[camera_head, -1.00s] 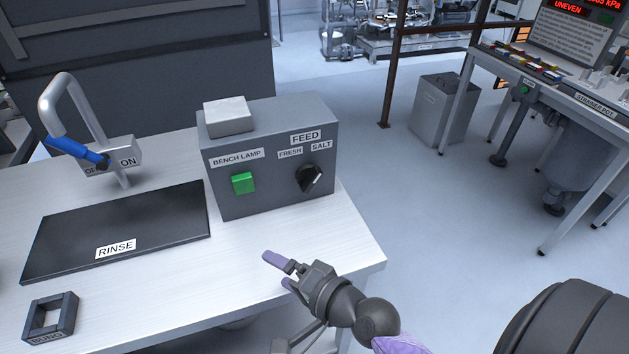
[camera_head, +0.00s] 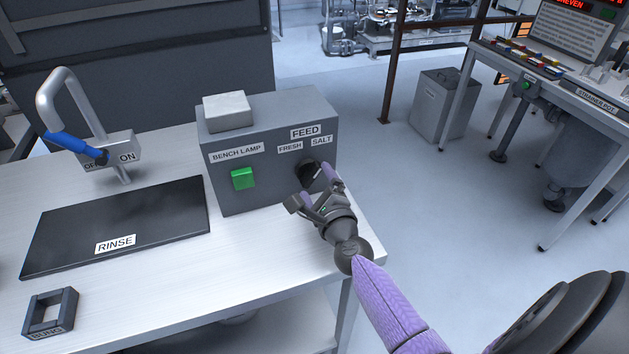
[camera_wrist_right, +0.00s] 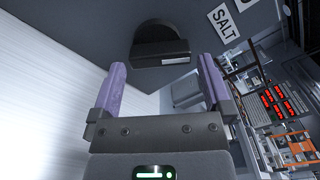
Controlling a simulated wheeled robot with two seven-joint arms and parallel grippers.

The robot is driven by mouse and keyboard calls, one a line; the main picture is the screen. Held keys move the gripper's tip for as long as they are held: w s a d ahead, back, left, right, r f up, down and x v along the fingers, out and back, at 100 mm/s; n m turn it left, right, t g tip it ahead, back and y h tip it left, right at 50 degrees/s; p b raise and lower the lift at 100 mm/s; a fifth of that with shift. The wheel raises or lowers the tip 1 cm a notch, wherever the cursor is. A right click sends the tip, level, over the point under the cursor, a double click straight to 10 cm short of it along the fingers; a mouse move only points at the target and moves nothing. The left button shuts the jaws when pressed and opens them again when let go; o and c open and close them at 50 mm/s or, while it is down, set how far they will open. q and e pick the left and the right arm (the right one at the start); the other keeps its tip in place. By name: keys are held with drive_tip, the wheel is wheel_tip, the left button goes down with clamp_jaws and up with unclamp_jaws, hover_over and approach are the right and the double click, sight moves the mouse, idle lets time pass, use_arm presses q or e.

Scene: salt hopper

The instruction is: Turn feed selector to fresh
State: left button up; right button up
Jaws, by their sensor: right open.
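The feed selector, a dark round knob (camera_head: 309,172), sits on the front of the grey box (camera_head: 267,185) under the FEED, FRESH and SALT labels. In the head view my right gripper partly covers it. In the right wrist view the knob (camera_wrist_right: 160,48) shows as a dark disc with a raised bar, ahead of the fingers. My right gripper (camera_head: 312,188) is open, its two purple-padded fingers apart with nothing between them. In the wrist view the fingers (camera_wrist_right: 160,88) stop short of the knob, apart from it. My left gripper does not show.
A green bench lamp button (camera_head: 243,179) is left of the knob on the same box. A black rinse mat (camera_head: 120,225), a tap with a blue lever (camera_head: 72,141) and a bung holder (camera_head: 50,312) are further left. The bench top (camera_head: 245,270) before the box is clear.

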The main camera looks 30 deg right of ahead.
drive_tip(key=shift+x, duration=0.75)
drive_tip(key=c, duration=1)
drive_tip(key=shift+o, duration=0.2)
